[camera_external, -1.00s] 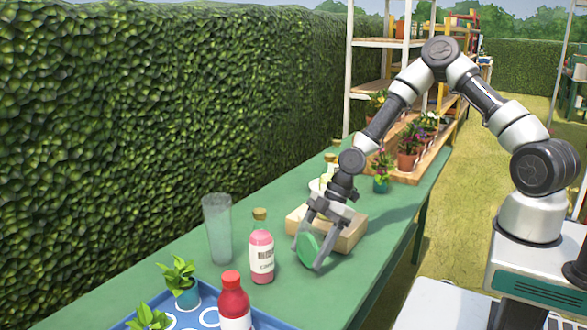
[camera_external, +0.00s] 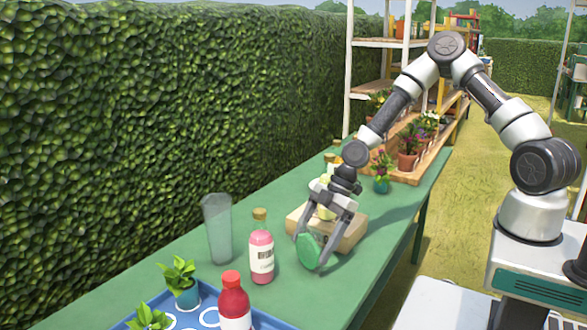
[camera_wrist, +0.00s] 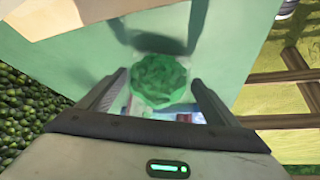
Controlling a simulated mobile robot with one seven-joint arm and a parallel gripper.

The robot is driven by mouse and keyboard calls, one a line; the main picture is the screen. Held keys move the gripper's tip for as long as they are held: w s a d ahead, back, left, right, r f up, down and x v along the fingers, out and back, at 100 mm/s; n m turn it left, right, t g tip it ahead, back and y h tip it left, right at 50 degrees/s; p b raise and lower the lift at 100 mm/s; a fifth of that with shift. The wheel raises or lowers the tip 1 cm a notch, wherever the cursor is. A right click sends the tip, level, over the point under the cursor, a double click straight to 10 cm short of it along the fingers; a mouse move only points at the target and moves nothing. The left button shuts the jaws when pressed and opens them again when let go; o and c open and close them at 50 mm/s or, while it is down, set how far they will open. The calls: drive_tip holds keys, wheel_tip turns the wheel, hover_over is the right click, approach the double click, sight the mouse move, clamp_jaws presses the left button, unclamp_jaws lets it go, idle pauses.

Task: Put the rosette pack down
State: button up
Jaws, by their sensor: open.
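The rosette pack (camera_external: 308,251) is a round green piece, low over the green table in front of the cardboard-coloured box. In the external view it looks tilted, and I cannot tell how its lower edge meets the table. My gripper (camera_external: 314,254) is open and points down, with one finger on each side of the pack. In the wrist view the leafy-looking green pack (camera_wrist: 160,80) lies between the open fingertips, with small gaps visible on both sides.
The box (camera_external: 345,236) stands right behind my gripper. A pink bottle (camera_external: 261,257) and a clear glass (camera_external: 217,230) stand to the left. A red bottle (camera_external: 234,304) and a blue tray (camera_external: 268,320) are at the front. The table's right front (camera_external: 345,290) is clear.

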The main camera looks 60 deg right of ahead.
drive_tip(key=p+v, duration=0.1)
drive_tip(key=v, duration=0.9)
drive_tip(key=shift+p, duration=0.4)
